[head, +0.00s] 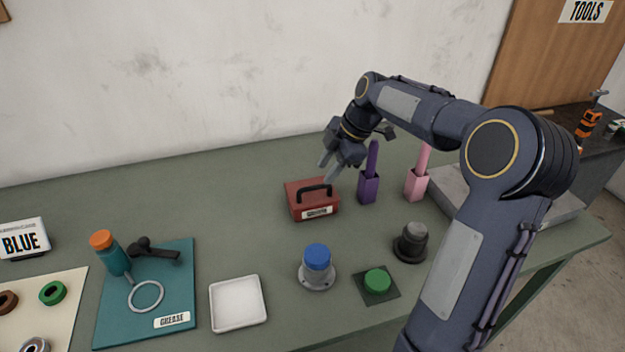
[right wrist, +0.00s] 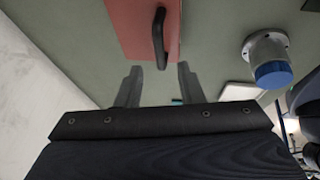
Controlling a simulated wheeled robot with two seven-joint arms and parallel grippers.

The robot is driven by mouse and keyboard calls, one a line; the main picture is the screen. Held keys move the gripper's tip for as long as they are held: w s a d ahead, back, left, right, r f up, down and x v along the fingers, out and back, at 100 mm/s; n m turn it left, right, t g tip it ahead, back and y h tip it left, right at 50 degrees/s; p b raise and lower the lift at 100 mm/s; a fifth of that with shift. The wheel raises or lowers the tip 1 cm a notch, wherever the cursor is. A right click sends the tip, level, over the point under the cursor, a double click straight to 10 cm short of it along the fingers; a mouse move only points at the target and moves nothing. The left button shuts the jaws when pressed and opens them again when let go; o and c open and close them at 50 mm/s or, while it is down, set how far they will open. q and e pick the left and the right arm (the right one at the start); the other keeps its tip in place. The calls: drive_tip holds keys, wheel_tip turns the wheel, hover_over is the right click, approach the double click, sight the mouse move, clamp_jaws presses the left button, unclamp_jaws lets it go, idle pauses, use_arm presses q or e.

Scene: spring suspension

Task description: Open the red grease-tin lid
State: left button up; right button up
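The red grease tin (head: 300,207) stands on the green table, with its lid (head: 297,185) down. A black arched handle (head: 315,190) and a white label show on it. In the right wrist view the red lid (right wrist: 128,25) and its black handle (right wrist: 158,38) lie just beyond my fingertips. My right gripper (head: 329,168) is above the tin's back right side. My left gripper is not in view.
A purple holder (head: 368,190) and a pink holder (head: 416,186) stand right of the tin. A blue-capped fixture (head: 317,260), a green button (head: 377,281), a dark knob (head: 411,243) and a white tray (head: 238,302) are in front.

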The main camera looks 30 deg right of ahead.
sight(315, 186)
drive_tip(key=x, duration=0.5)
drive_tip(key=shift+a, duration=0.1)
clamp_jaws()
